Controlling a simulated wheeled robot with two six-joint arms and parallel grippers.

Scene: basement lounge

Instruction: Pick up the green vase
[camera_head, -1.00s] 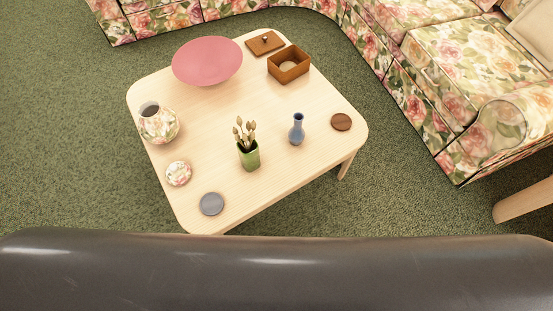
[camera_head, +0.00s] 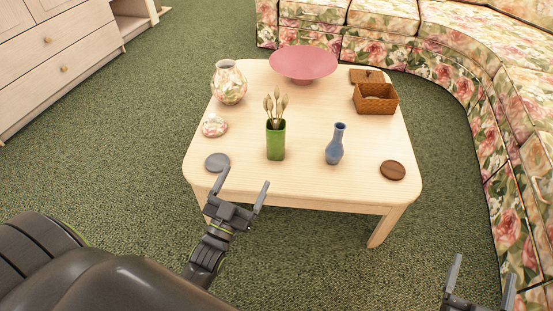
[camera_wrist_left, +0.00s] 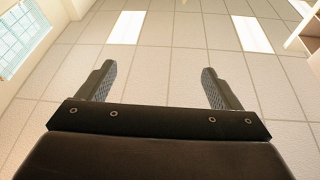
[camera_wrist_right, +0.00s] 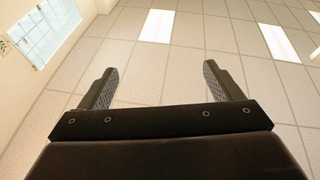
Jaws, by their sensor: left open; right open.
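The green vase (camera_head: 276,143) stands upright on the light wooden table (camera_head: 310,177), with several pale buds on stems in it. My left gripper (camera_head: 244,183) is open and empty near the table's front edge, in front of the vase and a little to its left, apart from it. It also shows open in the left wrist view (camera_wrist_left: 158,84), which looks at the ceiling. My right gripper (camera_head: 483,273) is open and empty at the lower right, away from the table. It also shows open in the right wrist view (camera_wrist_right: 158,82).
A blue vase (camera_head: 335,146) stands right of the green vase. A grey disc (camera_head: 217,162), floral lid (camera_head: 215,126), floral jar (camera_head: 229,85), pink bowl (camera_head: 303,63), wooden box (camera_head: 376,99) and brown disc (camera_head: 392,170) share the table. A floral sofa (camera_head: 450,60) curves behind and right.

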